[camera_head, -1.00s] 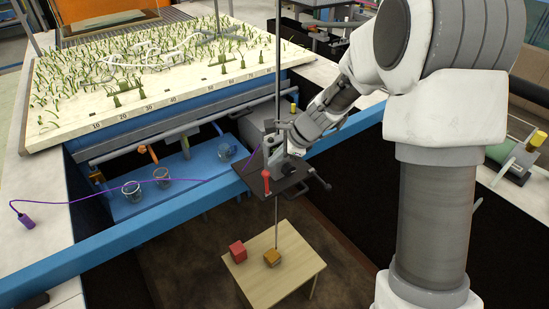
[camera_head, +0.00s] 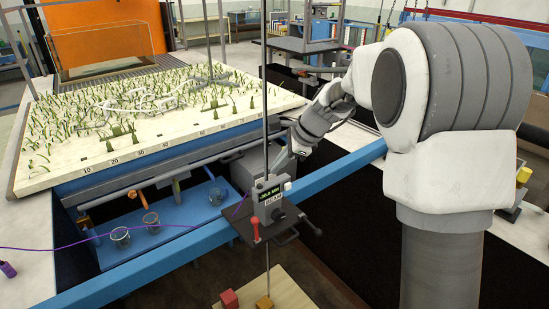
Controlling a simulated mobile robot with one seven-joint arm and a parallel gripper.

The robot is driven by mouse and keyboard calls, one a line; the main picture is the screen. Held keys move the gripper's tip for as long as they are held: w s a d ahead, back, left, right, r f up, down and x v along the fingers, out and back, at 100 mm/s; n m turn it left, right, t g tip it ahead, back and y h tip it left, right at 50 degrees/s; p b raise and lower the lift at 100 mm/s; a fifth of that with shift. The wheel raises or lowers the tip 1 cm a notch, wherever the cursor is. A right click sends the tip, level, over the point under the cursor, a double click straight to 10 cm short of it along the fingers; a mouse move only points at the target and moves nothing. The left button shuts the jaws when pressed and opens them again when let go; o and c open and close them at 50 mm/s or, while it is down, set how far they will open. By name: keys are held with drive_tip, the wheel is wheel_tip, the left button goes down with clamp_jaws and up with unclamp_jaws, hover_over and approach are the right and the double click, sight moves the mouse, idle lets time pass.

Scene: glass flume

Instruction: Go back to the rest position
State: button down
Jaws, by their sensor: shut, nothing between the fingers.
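My arm reaches from the right of the head view toward the middle.
The blue rail (camera_head: 170,262) crosses the front and carries the gauge box. The planted flume bed (camera_head: 140,125) lies at left. Glass beakers (camera_head: 121,237) stand on a blue shelf. A red block (camera_head: 229,299) and an orange block (camera_head: 264,303) sit on a low wooden table.

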drive_tip(key=s+d+r+n+h+b, duration=0.1)
drive_tip(key=s+d+r+n, duration=0.15)
drive_tip(key=s, duration=0.35)
drive_tip(key=s+d+r+n+h+b, duration=0.1)
drive_tip(key=s+r+n, duration=0.1)
drive_tip(key=s+n, duration=0.25)
drive_tip(key=s+d+r+n, duration=0.1)
drive_tip(key=s+r+n, duration=0.1)
drive_tip(key=s, duration=0.4)
drive_tip(key=s+d+f+n+t+h+b, duration=0.1)
drive_tip(key=s+d+f+n, duration=0.1)
drive_tip(key=s, duration=0.5)
drive_tip(key=s+d+f+n+t+h+b, duration=0.1)
drive_tip(key=s+d+n+h, duration=0.1)
drive_tip(key=s+n, duration=0.4)
drive_tip(key=shift+s+d+f, duration=0.4)
drive_tip(key=shift+s+d, duration=0.5)
drive_tip(key=shift+s, duration=0.4)
